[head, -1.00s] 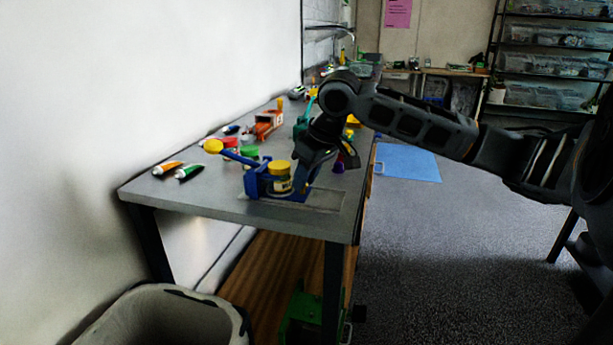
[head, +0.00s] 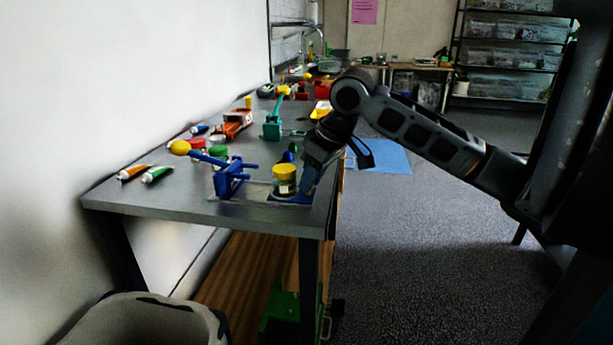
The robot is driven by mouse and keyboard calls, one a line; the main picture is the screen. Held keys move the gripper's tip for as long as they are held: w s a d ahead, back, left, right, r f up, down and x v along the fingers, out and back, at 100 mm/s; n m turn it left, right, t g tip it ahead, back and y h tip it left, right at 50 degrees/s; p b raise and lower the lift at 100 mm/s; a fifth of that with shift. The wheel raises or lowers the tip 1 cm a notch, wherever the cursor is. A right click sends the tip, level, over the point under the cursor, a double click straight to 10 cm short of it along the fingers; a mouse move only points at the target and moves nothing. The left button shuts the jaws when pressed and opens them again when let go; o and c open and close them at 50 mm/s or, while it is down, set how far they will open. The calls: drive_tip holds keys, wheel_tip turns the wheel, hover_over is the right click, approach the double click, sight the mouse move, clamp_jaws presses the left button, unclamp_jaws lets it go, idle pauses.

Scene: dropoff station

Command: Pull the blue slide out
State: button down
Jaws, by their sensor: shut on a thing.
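The blue slide (head: 300,199) lies flat on a pale track on the near end of the grey table, with a yellow-lidded jar (head: 284,182) standing upright on it. The blue clamp fixture (head: 230,180), with a yellow-knobbed lever, stands to the left of the jar, with a clear gap between them. My gripper (head: 308,192) reaches down at the right of the jar and is shut on the slide's right part. Its fingertips are small and partly blended with the blue, so the exact contact is hard to see.
Orange and green tubes (head: 156,174) lie at the table's left. A grey bin (head: 150,315) is on the floor at the front left. The floor right of the table is open.

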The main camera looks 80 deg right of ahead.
drive_tip(key=shift+s+d, duration=0.2)
drive_tip(key=shift+s, duration=0.05)
drive_tip(key=c, duration=1.1)
unclamp_jaws()
drive_tip(key=shift+s, duration=0.1)
drive_tip(key=shift+o, duration=1)
drive_tip(key=d+v, duration=0.1)
drive_tip(key=v, duration=0.6)
drive_tip(key=shift+a+r+p, duration=0.45)
drive_tip(key=shift+a, duration=0.1)
